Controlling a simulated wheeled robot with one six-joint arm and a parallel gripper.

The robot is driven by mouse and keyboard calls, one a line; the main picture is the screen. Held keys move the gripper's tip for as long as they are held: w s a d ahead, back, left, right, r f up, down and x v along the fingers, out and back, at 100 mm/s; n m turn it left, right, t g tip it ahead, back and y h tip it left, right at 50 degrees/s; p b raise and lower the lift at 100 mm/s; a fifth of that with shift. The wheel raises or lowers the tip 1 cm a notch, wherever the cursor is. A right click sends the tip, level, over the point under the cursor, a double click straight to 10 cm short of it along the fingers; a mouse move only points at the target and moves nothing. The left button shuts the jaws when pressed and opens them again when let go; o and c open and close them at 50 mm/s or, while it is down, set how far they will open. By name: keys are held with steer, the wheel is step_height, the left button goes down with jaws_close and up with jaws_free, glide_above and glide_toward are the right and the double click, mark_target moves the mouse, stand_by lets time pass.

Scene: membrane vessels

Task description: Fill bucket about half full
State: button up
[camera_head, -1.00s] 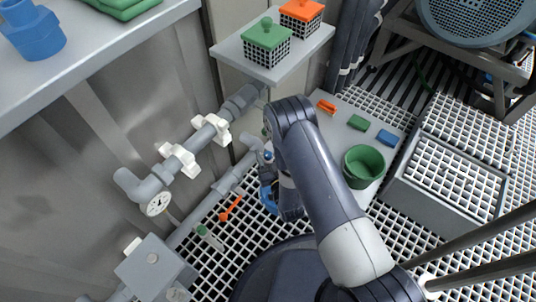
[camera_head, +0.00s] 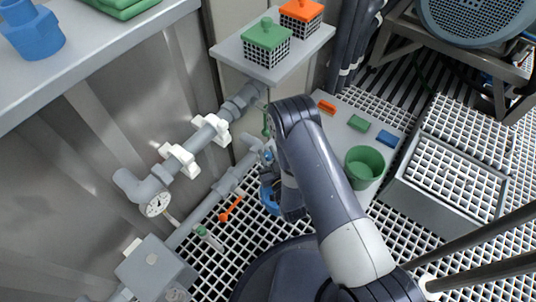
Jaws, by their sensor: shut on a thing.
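A blue bucket (camera_head: 269,205) stands low on the grating below the pipe outlet, partly hidden by my arm. Its contents cannot be seen. A green bucket (camera_head: 364,166) stands on the grey board at right; its inside looks empty. My gripper (camera_head: 269,163) is at the pipe branch above the blue bucket, largely hidden behind my arm. It appears shut on a small blue tap handle (camera_head: 267,155) there. A green handle (camera_head: 266,127) shows just above it.
A grey pipe with white clamps (camera_head: 178,161) and a gauge (camera_head: 158,203) runs along the wall. An orange tool (camera_head: 231,208) lies on the grating. A grated grey box (camera_head: 447,180) stands at right.

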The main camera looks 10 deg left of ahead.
steer(key=shift+f, duration=0.1)
steer(key=n+g+y+b, duration=0.2)
steer(key=g+y, duration=0.1)
steer(key=shift+w+d+n, duration=0.1)
steer(key=shift+w+n, duration=0.05)
steer(key=shift+n, duration=0.25)
steer(key=n+g+y+b, duration=0.2)
steer(key=n+g+y, duration=0.1)
steer(key=g, duration=0.1)
steer(key=shift+g, duration=0.3)
steer(key=shift+n+g+y+b, duration=0.35)
steer(key=shift+n+g+b, duration=0.15)
steer(key=shift+n+g, duration=1)
steer(key=shift+n+g+y+b, duration=0.45)
steer(key=shift+n+g, duration=0.55)
steer(key=shift+g, duration=1)
steer(key=o, duration=1)
steer(key=shift+c, duration=0.2)
